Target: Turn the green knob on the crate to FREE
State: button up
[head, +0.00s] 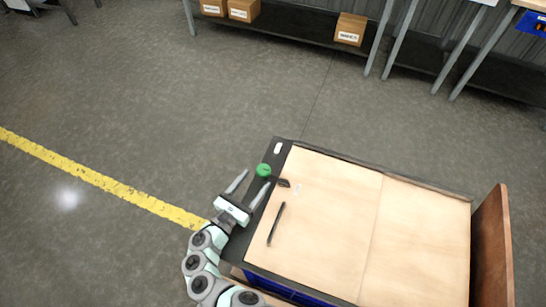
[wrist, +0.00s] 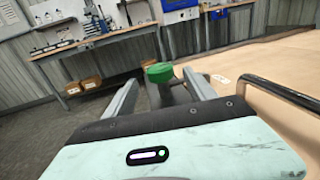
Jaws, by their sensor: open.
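The green knob (head: 263,170) sits on the dark edge strip at the top left corner of the crate (head: 330,215). In the wrist view the green knob (wrist: 160,72) shows ahead, between the two fingers. My gripper (head: 254,180) is open at the crate's left edge, its fingers pointing toward the knob. In the wrist view my gripper (wrist: 160,83) has a finger on each side of the knob, with visible gaps. A black piece (head: 282,183) lies just right of the knob. I cannot read any FREE mark or tell which way the knob points.
A black bar handle (head: 276,224) lies on the pale wooden top. A small white label (head: 278,148) is on the dark strip. A brown board (head: 492,250) stands at the crate's right end. Cardboard boxes (head: 243,10) sit on a far shelf. The floor left of the crate is clear.

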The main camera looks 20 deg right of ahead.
aim_at(267, 165)
jog(key=b+x, duration=0.2)
jog(key=x, duration=0.7)
jog(key=shift+d+b, duration=0.15)
jog(key=shift+b, duration=0.25)
jog(key=shift+c, duration=0.2)
grip_shut()
